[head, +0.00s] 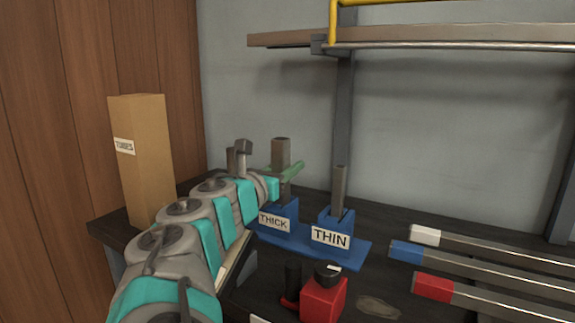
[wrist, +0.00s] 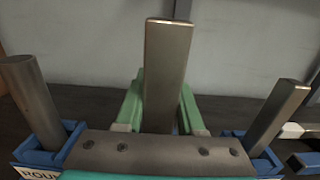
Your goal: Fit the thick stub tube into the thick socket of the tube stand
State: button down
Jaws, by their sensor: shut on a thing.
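The thick stub tube (head: 281,152) is a grey, upright flat-sided tube, held between the green fingers of my gripper (head: 284,171). In the wrist view the tube (wrist: 167,75) rises between both fingers, and my gripper (wrist: 160,112) is shut on it. The blue tube stand (head: 354,252) has a socket labelled THICK (head: 291,216). The tube is in line with this socket, its lower end at the socket's top. My arm and fingers partly cover this area, so how deep the tube sits cannot be told.
A thinner tube (head: 340,188) stands in the THIN socket (head: 344,224). A round tube (wrist: 35,100) stands at left in the wrist view.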

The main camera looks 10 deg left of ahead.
jog(key=shift+f, duration=0.8)
